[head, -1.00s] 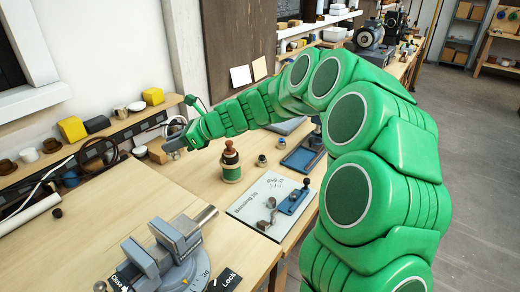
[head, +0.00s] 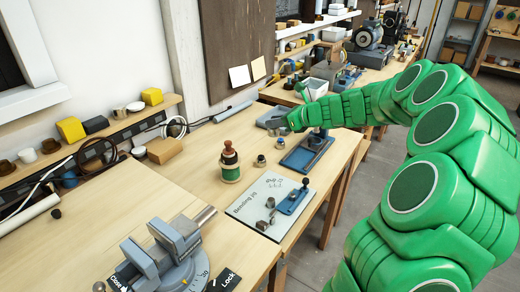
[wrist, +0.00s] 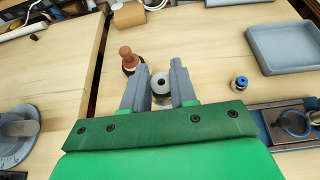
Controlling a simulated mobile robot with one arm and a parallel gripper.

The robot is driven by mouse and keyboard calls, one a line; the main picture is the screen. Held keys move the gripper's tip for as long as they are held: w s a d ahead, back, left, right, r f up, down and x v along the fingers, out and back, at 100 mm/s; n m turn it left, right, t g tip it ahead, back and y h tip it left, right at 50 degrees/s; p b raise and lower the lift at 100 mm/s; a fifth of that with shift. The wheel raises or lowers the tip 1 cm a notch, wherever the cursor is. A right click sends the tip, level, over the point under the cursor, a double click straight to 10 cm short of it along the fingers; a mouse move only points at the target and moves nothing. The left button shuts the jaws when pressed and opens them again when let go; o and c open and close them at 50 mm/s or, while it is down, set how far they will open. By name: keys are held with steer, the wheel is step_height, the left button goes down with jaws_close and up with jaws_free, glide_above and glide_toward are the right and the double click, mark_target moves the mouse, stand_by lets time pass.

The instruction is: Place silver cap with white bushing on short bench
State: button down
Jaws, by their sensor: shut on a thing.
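My gripper (head: 266,121) reaches in from the right in the head view, above the far side of the wooden bench (head: 205,150). In the wrist view its grey fingers (wrist: 160,92) are shut on a silver cap with a white bushing (wrist: 160,81), a small round piece with a pale, holed top. The bench lies below the fingers. In the head view the held cap cannot be made out. Two small caps, one nearer (head: 261,160) and one farther (head: 280,144), stand on the bench. I cannot tell which bench section is the short one.
A brown-topped green spool (head: 230,165), a bending jig plate (head: 262,192) and a blue fixture (head: 306,152) stand on the bench. A grey vise (head: 165,255) is in front. A grey tray (wrist: 288,45) is at the wrist view's right. Bare wood lies left of the spool.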

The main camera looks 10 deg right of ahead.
steer(key=d, duration=0.2)
glide_above(273, 156)
steer(key=shift+s+f, duration=0.15)
steer(key=shift+f, duration=3.75)
steer(key=shift+s+f, duration=0.15)
steer(key=shift+f, duration=3.75)
steer(key=shift+w+f, duration=0.2)
steer(key=shift+f, duration=0.25)
steer(key=shift+a+f, duration=0.1)
steer(key=shift+f, duration=1.1)
steer(key=shift+f, duration=0.15)
steer(key=c, duration=0.9)
jaws_free()
